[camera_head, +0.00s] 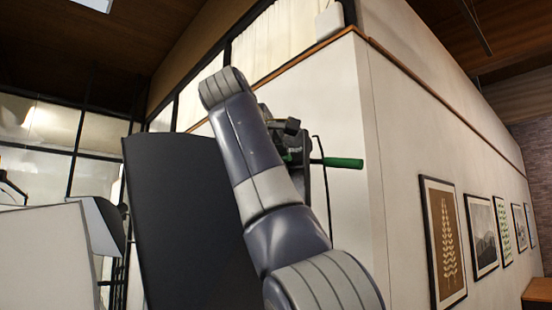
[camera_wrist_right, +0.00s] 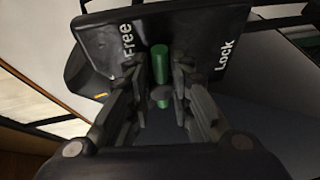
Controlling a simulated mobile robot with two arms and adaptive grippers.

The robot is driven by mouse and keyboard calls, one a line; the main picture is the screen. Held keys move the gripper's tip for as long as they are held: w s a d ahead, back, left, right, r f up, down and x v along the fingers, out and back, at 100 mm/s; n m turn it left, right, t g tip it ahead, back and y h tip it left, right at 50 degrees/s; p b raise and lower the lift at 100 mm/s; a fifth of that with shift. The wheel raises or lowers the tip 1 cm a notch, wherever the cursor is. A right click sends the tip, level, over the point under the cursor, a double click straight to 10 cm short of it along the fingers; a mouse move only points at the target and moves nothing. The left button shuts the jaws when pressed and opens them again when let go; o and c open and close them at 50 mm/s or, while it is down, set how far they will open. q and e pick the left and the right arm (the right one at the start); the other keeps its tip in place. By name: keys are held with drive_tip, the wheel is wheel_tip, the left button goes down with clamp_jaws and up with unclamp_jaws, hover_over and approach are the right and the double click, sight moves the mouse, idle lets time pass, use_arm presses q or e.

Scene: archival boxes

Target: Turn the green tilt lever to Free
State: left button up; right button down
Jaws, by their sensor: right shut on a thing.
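The green tilt lever (camera_wrist_right: 160,65) stands between the fingers of my right gripper (camera_wrist_right: 158,85) in the right wrist view. A black plate (camera_wrist_right: 178,38) behind it carries the white words Free on the left and Lock on the right. The lever lies between the words, nearer Free. In the head view the green lever (camera_head: 340,162) sticks out to the right beyond my right gripper (camera_head: 290,145), which is partly hidden by my arm. The gripper is shut on the lever. The plate's words cannot be read there. My left gripper is not in view.
A large dark panel (camera_head: 180,220) stands left of my right arm in the head view. A white wall (camera_head: 345,110) with a corner is behind the lever. Framed pictures (camera_head: 444,240) hang on the right-hand wall. A pale panel (camera_head: 45,255) is at the lower left.

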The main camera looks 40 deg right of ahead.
drive_tip(key=c, duration=1.7)
unclamp_jaws()
drive_tip(key=shift+w+f, duration=0.15)
drive_tip(key=shift+f, duration=0.15)
drive_tip(key=shift+o, duration=0.3)
drive_tip(key=shift+a+r, duration=0.1)
drive_tip(key=shift+a, duration=0.05)
drive_tip(key=shift+r, duration=0.1)
drive_tip(key=v, duration=1.2)
